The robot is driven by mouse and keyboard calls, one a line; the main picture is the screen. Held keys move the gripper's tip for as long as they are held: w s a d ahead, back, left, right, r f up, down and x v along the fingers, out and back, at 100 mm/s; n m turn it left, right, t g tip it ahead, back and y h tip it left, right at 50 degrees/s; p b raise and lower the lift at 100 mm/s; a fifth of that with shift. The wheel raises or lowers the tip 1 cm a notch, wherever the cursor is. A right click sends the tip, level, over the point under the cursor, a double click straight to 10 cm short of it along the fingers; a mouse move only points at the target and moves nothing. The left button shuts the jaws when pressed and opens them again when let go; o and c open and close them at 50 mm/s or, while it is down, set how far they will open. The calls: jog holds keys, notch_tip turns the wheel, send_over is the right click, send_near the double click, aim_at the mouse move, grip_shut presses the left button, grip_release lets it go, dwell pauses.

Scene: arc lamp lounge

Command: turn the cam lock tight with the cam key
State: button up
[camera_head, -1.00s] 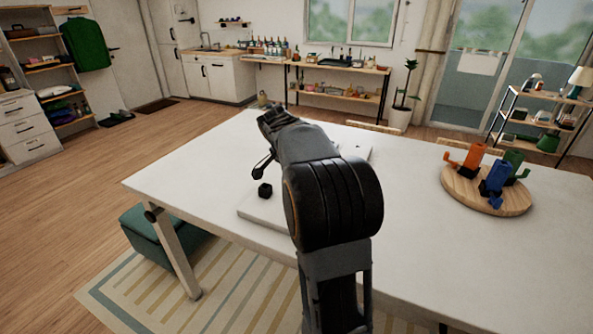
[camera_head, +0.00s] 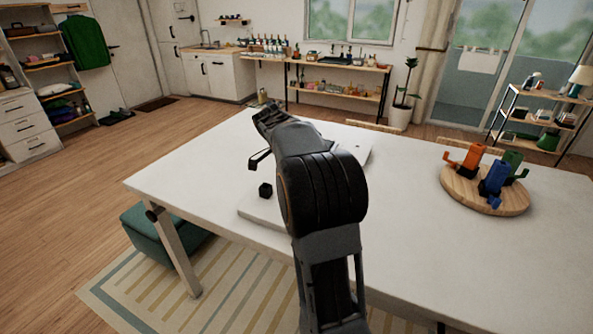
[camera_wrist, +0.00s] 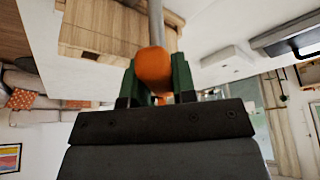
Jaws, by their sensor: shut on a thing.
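In the wrist view my gripper (camera_wrist: 157,84) has its green-sided fingers closed on the orange handle of the cam key (camera_wrist: 154,65). The key's grey shaft runs away from the handle to the top edge of the picture, and its far end is out of view. In the head view my arm reaches over a white panel (camera_head: 251,214) on the table and hides much of it. A small black block (camera_head: 265,190) stands on the panel's left part. I cannot make out the cam lock, and the key does not show clearly in the head view.
The white table (camera_head: 430,240) is mostly clear to the right of my arm. A round wooden board (camera_head: 460,197) there holds orange (camera_head: 473,157), blue (camera_head: 496,176) and green (camera_head: 514,161) items. A teal stool (camera_head: 150,238) stands beneath the table's left side.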

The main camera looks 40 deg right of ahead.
jog(key=shift+r+p, duration=1.75)
jog(key=shift+r, duration=0.75)
